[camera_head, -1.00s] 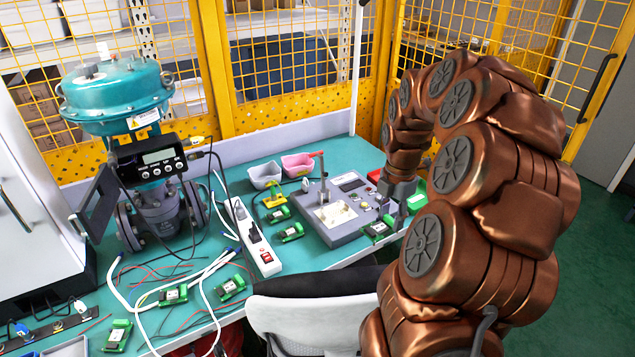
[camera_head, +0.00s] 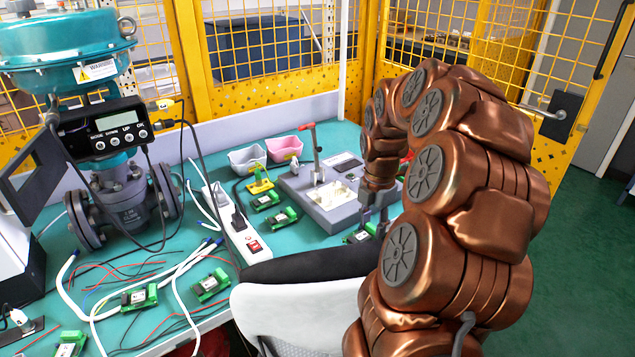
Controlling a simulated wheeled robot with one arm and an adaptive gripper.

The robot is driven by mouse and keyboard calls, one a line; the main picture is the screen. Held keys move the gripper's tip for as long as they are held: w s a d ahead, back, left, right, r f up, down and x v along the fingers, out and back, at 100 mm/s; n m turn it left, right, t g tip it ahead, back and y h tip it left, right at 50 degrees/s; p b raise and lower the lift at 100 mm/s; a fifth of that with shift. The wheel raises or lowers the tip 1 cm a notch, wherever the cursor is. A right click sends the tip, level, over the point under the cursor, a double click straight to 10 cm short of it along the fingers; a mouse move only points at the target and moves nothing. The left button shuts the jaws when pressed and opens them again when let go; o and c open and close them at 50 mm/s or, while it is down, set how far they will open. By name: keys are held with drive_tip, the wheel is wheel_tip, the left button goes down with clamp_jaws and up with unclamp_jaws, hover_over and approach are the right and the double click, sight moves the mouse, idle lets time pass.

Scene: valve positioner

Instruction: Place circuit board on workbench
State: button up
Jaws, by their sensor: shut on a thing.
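My gripper (camera_head: 374,222) points down at the front right of the workbench (camera_head: 262,227). It is shut on a small green circuit board (camera_head: 357,237), which shows at the fingertips and is partly hidden by them. The board is by the front right corner of a grey test fixture (camera_head: 318,210). I cannot tell whether it touches the teal bench top or hangs just above it. Other green boards lie on the bench: one left of the fixture (camera_head: 284,217), one farther back (camera_head: 266,200), and several among the cables at the front left, including this board (camera_head: 211,285).
A chair (camera_head: 295,305) stands against the bench's front edge. A white power strip (camera_head: 236,225) and cables lie mid-bench. A teal valve with positioner (camera_head: 115,135) stands left. Grey (camera_head: 247,159) and pink (camera_head: 284,148) bins sit behind. The fixture's red-handled lever (camera_head: 312,148) stands up.

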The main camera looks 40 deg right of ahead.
drive_tip(key=shift+w+f+b, duration=0.2)
drive_tip(key=shift+f+b, duration=0.25)
drive_tip(key=shift+f, duration=0.45)
drive_tip(key=shift+w+a, duration=0.1)
drive_tip(key=shift+w, duration=0.1)
drive_tip(key=p, duration=0.3)
hover_over(310, 237)
drive_tip(key=shift+s+f, duration=0.15)
drive_tip(key=shift+f, duration=2.35)
drive_tip(key=shift+f, duration=0.1)
drive_tip(key=o, duration=1.1)
drive_tip(key=shift+o, duration=0.2)
